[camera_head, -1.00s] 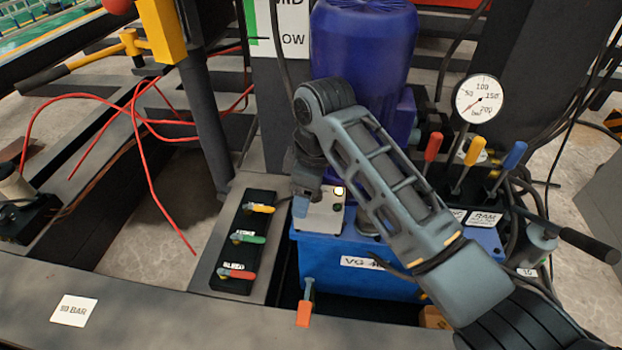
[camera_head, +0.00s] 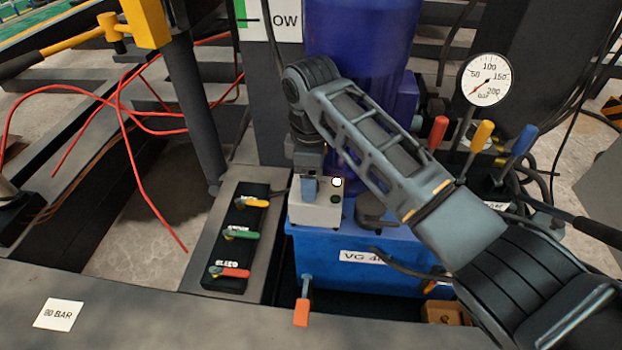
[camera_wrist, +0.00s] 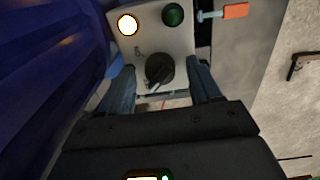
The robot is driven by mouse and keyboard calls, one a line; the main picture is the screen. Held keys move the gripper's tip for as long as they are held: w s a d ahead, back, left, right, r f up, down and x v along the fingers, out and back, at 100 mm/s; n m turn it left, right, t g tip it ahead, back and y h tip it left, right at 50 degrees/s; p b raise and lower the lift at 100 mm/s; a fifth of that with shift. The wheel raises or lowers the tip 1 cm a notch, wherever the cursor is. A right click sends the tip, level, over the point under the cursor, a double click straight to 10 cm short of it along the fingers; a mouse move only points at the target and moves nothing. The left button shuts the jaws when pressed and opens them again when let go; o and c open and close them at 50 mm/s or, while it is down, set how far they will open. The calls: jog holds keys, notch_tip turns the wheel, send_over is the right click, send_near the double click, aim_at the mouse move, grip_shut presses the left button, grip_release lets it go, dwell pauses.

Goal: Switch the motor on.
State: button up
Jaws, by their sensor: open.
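The blue motor (camera_head: 360,70) stands upright on the blue tank (camera_head: 330,262). A small light-grey switch box (camera_head: 316,212) sits on the tank's near left corner. In the wrist view, the box face (camera_wrist: 152,42) carries a black rotary knob (camera_wrist: 160,70), a lit white lamp (camera_wrist: 127,24) and a dark green lamp (camera_wrist: 173,14). My gripper (camera_head: 309,187) points down at the box, partly hiding it in the head view. In the wrist view my gripper (camera_wrist: 163,82) is open, one finger on each side of the knob. Finger contact with the knob cannot be told.
A black panel (camera_head: 240,252) with yellow, green and red valve handles lies left of the box. An orange-handled lever (camera_head: 302,312) hangs at the tank's front. Red, yellow and blue levers (camera_head: 482,136) and a pressure gauge (camera_head: 486,79) stand right. Red hoses (camera_head: 125,115) lie left.

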jog(key=shift+f, duration=0.1)
jog(key=shift+c, duration=0.4)
jog(key=c, duration=1)
jog(key=shift+o, duration=0.2)
